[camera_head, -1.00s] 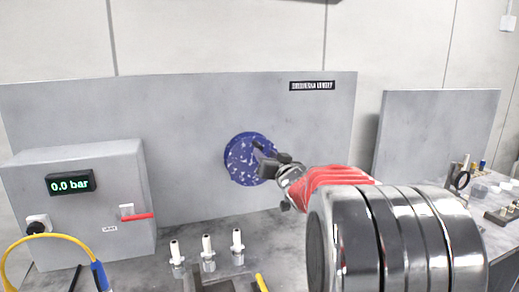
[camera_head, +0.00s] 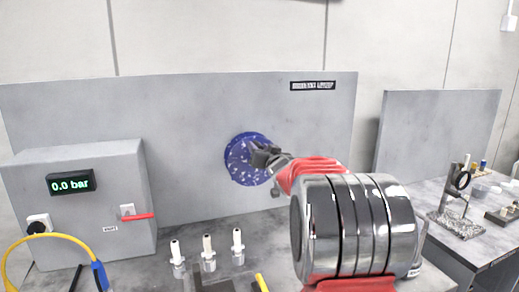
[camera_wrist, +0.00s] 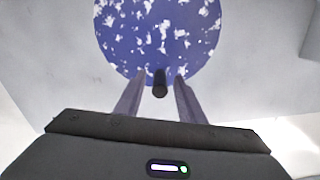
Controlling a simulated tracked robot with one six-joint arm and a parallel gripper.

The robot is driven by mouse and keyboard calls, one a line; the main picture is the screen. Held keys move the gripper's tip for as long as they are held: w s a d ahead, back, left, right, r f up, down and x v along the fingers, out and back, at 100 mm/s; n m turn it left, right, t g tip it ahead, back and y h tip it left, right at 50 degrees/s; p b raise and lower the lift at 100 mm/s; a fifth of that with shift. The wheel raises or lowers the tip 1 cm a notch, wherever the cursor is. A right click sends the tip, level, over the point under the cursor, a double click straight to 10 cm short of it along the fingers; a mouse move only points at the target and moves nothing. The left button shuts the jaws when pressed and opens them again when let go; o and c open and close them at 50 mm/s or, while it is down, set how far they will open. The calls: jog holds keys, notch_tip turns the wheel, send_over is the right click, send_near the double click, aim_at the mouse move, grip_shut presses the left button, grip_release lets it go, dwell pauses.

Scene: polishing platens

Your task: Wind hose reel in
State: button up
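The hose reel (camera_head: 238,165) is a round blue disc with white specks on the upright grey panel. In the wrist view the reel (camera_wrist: 125,45) fills the top middle. A short dark knob (camera_wrist: 160,84) stands out near its lower edge. My gripper (camera_wrist: 160,78) has a finger on each side of the knob, with a visible gap on both sides, so it is open around the knob and not clamped. In the head view my gripper (camera_head: 262,156) is in front of the reel's right part and hides the knob.
A grey box with a "0.0 bar" display (camera_head: 70,182) and a red lever (camera_head: 138,217) stands at left. A yellow hose (camera_head: 50,237) curves at the lower left. Several white-topped fittings (camera_head: 208,247) stand on the bench below the reel. A second bench is at right.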

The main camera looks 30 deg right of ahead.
jog(key=shift+c, duration=0.6)
grip_shut()
